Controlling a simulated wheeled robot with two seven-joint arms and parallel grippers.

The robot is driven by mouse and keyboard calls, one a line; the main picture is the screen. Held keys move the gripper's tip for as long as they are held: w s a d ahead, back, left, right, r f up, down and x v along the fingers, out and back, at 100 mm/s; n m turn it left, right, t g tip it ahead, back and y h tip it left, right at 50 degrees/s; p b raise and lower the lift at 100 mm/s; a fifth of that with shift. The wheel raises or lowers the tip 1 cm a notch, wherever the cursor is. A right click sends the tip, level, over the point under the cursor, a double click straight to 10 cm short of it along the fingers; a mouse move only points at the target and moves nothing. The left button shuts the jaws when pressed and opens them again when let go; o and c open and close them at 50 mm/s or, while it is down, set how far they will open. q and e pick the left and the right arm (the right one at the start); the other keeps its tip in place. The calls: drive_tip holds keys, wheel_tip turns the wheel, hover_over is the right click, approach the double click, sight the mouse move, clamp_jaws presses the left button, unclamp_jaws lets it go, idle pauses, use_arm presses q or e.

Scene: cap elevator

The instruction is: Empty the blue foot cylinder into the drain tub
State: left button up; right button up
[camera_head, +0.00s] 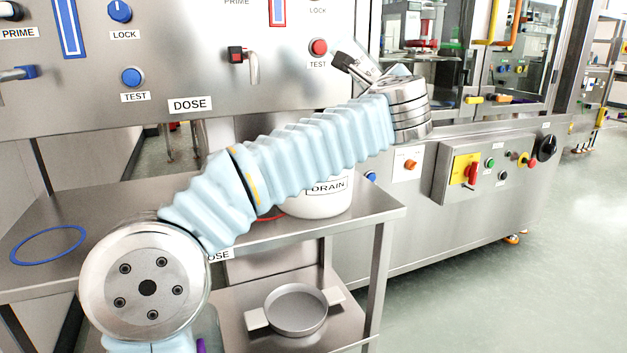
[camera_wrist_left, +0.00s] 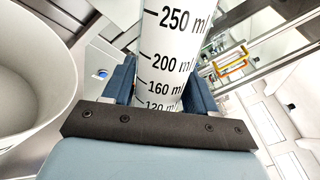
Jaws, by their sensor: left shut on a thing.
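My left gripper (camera_wrist_left: 160,92) is shut on a white measuring cylinder (camera_wrist_left: 172,42) with black marks from 120 ml to 250 ml, as the left wrist view shows. The cylinder's foot and its contents are out of sight, and I cannot tell its tilt. In the head view my sleeved left arm reaches across to the right and hides the cylinder. The white drain tub (camera_head: 318,203), labelled DRAIN, stands on the steel table behind and below the forearm, its upper part covered. A large white tub wall (camera_wrist_left: 35,100) shows left of the cylinder in the left wrist view. My right gripper is not in view.
A steel panel (camera_head: 190,60) with knobs, red and blue gauges and spouts rises behind the steel table (camera_head: 375,205). A blue ring (camera_head: 48,245) marks bare tabletop at left. A round pan (camera_head: 296,310) lies on the lower shelf. A control box (camera_head: 490,165) stands at right.

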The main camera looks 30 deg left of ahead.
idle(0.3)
use_arm(q)
drive_tip(key=shift+d+f+n+b, duration=0.1)
drive_tip(key=shift+d+n+b, duration=0.05)
drive_tip(key=shift+n+b, duration=0.3)
drive_tip(key=shift+w+d+f+n+b, duration=0.15)
drive_tip(key=shift+n+b, duration=0.1)
drive_tip(key=shift+b, duration=0.2)
idle(0.3)
